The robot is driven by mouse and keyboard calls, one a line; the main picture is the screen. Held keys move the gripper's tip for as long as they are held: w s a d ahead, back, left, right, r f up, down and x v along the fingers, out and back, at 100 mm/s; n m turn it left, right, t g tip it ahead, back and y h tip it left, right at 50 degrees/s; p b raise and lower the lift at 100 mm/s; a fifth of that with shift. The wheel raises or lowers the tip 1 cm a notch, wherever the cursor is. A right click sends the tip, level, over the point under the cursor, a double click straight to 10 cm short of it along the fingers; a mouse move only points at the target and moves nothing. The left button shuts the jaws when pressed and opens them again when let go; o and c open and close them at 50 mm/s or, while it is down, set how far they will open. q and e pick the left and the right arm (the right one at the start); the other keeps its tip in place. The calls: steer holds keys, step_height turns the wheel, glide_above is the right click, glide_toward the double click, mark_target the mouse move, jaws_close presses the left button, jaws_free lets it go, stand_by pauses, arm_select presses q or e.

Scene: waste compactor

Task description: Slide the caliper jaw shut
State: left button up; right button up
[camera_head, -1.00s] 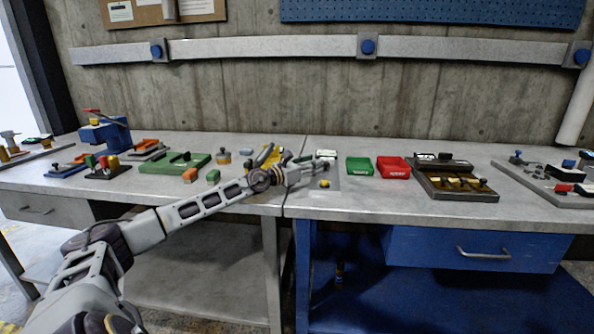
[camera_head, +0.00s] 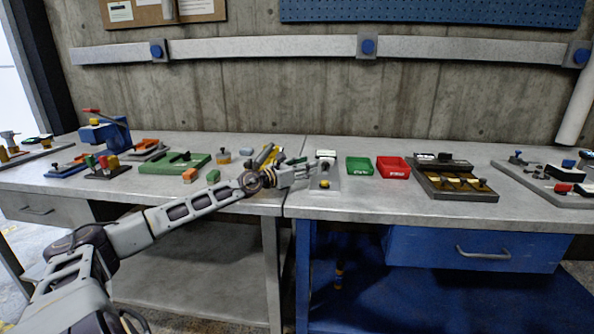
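My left gripper (camera_head: 302,170) is over the back part of the bench, near the seam between the two tables. Its fingers point right, toward a grey plate (camera_head: 330,187) with a white-topped block (camera_head: 325,154) at its back and a yellow knob (camera_head: 324,184) at its front. The fingertips are at the plate's left side; I cannot tell whether they touch anything. The fingers are too small to show whether they are open or shut. I cannot make out the caliper jaw clearly, though a dark part stands on the plate. My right gripper is out of view.
A green bin (camera_head: 360,167) and a red bin (camera_head: 393,168) stand right of the plate. Further right is a dark tray (camera_head: 455,194) with knobs. A green board (camera_head: 160,167) and small blocks lie left. The front right bench is clear.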

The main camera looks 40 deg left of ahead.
arm_select(q)
steer(key=shift+v, duration=1)
steer(key=shift+v, duration=0.95)
steer(key=shift+o, duration=0.3)
steer(key=shift+d, duration=0.1)
